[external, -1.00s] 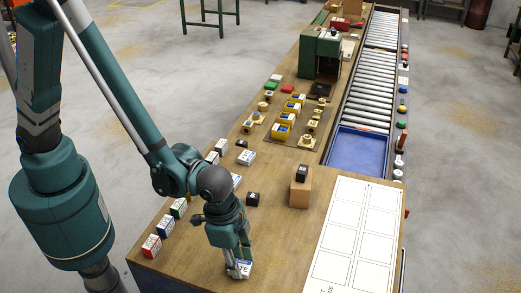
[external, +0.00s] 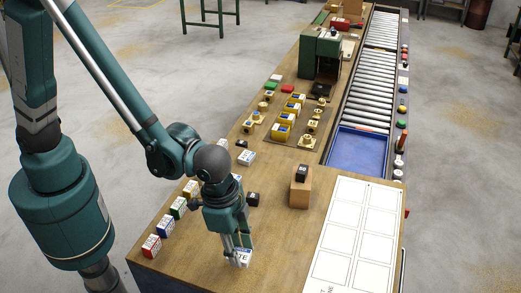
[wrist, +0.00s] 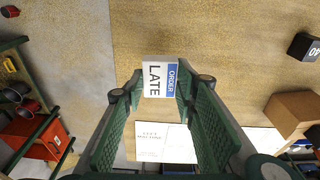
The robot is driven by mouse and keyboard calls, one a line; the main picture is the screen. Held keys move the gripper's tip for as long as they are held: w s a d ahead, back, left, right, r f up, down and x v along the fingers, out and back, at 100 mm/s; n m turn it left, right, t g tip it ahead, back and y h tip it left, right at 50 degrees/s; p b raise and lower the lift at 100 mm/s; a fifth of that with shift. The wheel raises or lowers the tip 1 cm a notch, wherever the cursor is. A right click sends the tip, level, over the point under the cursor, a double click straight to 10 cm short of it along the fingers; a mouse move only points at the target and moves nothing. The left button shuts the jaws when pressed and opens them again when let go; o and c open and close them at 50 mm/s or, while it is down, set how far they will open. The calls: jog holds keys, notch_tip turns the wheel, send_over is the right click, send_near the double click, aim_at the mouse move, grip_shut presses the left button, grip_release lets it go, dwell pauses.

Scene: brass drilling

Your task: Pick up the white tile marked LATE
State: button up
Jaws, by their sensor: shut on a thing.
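The white tile marked LATE (wrist: 158,80), with a blue ORDER band, is between the fingertips in the wrist view. In the external view the tile (external: 244,257) shows at the near part of the wooden bench, its lettered face partly covered by the fingers. My gripper (external: 237,250) is shut on the tile and points down. In the wrist view my gripper (wrist: 158,88) has a green finger on each side of it. I cannot tell for sure how far the tile is above the bench.
Several small boxes, including a red one (external: 151,246), stand along the bench's left edge. A brown block (external: 300,192) with a black cube (external: 302,172) on it stands right of my gripper. A white sheet with outlined boxes (external: 357,235) lies at the right.

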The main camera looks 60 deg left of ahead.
aim_at(241, 254)
jog(key=shift+r, duration=2.1)
